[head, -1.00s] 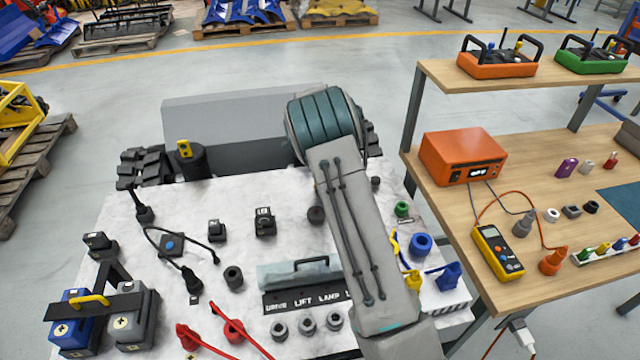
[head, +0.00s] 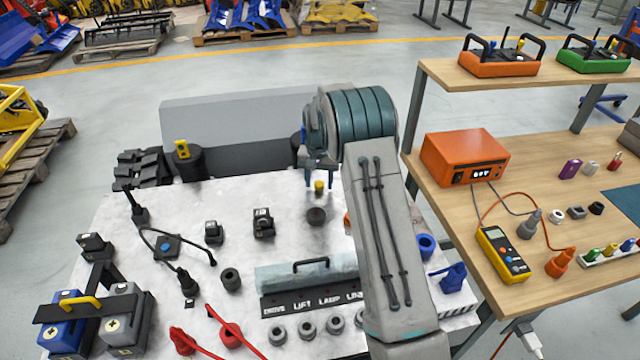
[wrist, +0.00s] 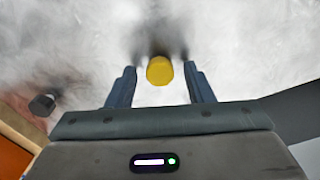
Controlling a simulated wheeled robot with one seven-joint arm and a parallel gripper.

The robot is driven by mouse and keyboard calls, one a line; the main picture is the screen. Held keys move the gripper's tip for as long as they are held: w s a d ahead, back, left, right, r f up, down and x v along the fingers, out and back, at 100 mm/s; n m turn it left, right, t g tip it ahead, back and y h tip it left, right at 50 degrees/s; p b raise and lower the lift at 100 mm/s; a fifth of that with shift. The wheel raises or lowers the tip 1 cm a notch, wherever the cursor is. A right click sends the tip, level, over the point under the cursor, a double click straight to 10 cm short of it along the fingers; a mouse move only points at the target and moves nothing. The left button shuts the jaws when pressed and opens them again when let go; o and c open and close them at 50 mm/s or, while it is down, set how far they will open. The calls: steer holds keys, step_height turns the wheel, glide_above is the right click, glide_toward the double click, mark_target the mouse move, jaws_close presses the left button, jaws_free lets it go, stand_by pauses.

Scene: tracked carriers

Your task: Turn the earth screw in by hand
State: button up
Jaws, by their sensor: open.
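The earth screw appears as a small yellow knob (head: 319,187) near the back edge of the pale, marbled deck of the carrier. In the wrist view the yellow knob (wrist: 159,70) shows its faceted top between the two fingers. My gripper (head: 318,172) is open and points down over the knob. In the wrist view one finger of my gripper (wrist: 158,78) is on each side of the knob, with a visible gap on both sides. The knob's lower part and its seat are hidden. I cannot tell how deep it sits.
A dark round cap (head: 316,215) sits just in front of the knob. Black connectors (head: 263,223) stand to its left. A handled cover (head: 305,276) lies nearer. The wooden bench (head: 455,205) with an orange power unit (head: 464,157) is at the right.

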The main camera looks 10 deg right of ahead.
steer(key=n, duration=0.4)
steer(key=shift+n, duration=0.4)
steer(key=n, duration=0.5)
steer(key=c, duration=0.8)
steer(key=m, duration=0.7)
steer(key=shift+m, duration=1.4)
